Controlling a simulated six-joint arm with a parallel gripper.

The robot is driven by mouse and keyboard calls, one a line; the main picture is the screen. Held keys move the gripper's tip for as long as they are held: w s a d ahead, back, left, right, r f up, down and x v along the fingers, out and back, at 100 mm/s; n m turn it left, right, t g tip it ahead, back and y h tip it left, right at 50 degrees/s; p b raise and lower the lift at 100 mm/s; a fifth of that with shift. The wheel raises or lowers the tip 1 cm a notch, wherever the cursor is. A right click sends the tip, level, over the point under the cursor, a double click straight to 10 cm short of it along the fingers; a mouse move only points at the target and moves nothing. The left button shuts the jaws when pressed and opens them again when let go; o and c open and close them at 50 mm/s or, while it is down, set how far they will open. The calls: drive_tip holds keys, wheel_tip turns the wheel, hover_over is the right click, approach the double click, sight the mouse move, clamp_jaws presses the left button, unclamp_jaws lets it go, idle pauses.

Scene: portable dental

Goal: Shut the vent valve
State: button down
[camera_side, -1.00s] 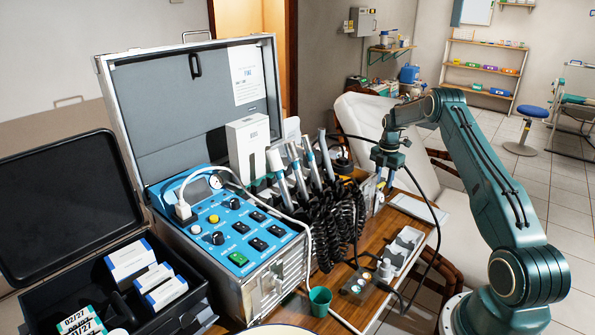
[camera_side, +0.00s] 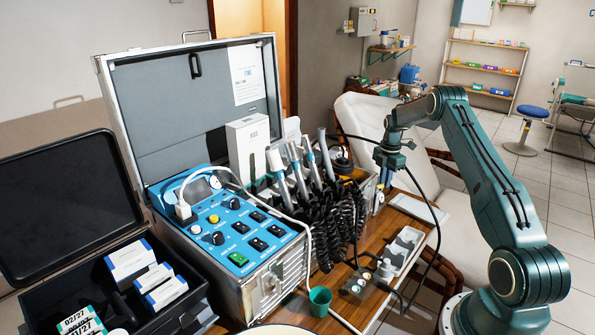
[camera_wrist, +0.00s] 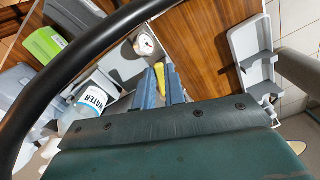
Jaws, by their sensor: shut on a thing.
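My gripper (camera_wrist: 165,90) is shut, with a narrow yellow part (camera_wrist: 169,82) between its two blue-grey fingers in the wrist view. This looks like the yellow handle of the vent valve. The valve's body and the handle's lower end are hidden by the fingers and the gripper body. A small round gauge with a white dial (camera_wrist: 144,44) sits just beyond the fingertips. In the side view my gripper (camera_side: 380,198) points down at the right end of the equipment behind the coiled hoses; the valve cannot be made out there.
A bottle labelled WATER (camera_wrist: 92,104) stands left of the fingers, and a grey tray (camera_wrist: 243,55) lies to the right. A black hose arcs across the wrist view. In the side view, black coiled hoses (camera_side: 335,230) and the open blue-panelled case (camera_side: 228,238) stand left of my gripper.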

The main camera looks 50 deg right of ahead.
drive_tip(key=shift+s+a+m, duration=0.45)
drive_tip(key=shift+a+m, duration=0.2)
drive_tip(key=shift+m, duration=1.65)
drive_tip(key=shift+s+a+m, duration=0.4)
drive_tip(key=shift+a+m, duration=0.2)
drive_tip(key=shift+m, duration=1.7)
drive_tip(key=shift+s+a+m, duration=0.45)
drive_tip(key=shift+a+m, duration=0.2)
drive_tip(key=shift+m, duration=1.65)
drive_tip(key=c, duration=1.5)
unclamp_jaws()
drive_tip(key=shift+o, duration=0.2)
drive_tip(key=shift+r, duration=0.1)
wheel_tip(320, 180, up, 14)
